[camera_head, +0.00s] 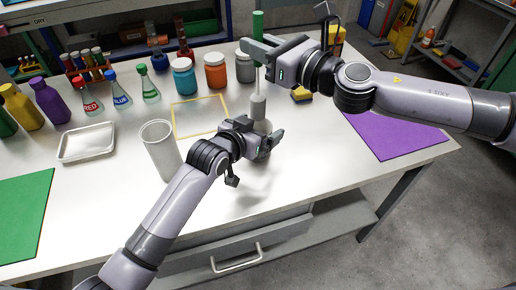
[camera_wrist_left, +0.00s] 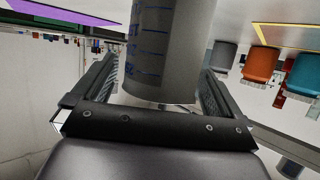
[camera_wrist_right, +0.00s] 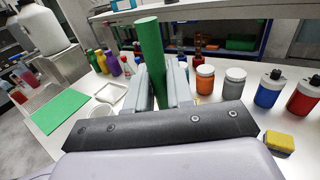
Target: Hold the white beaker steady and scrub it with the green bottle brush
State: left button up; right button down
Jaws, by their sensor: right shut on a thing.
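The white beaker with blue marks (camera_wrist_left: 165,50) stands between the fingers of my left gripper (camera_wrist_left: 160,90), close to both pads; the fingers are spread apart. In the head view my left gripper (camera_head: 260,137) is low over the table, and only a pale part of the beaker (camera_head: 262,127) shows behind it. My right gripper (camera_head: 258,52) is shut on the green handle of the bottle brush (camera_head: 258,22), also seen in the right wrist view (camera_wrist_right: 152,55). The brush hangs upright, its grey head (camera_head: 258,105) over the beaker. How deep it reaches is hidden.
A tall pale cylinder (camera_head: 162,152) stands left of my left gripper. Teal (camera_head: 183,77), orange (camera_head: 215,71) and grey jars stand behind. Several flasks and a white tray (camera_head: 87,143) are at left. A yellow sponge (camera_head: 301,94) lies near the purple mat (camera_head: 400,135). The front table is clear.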

pick_arm(q)
jog(key=v, duration=1.2)
dwell(0.3)
jog(key=shift+s+d+f, duration=0.1)
jog(key=shift+s+d, duration=0.05)
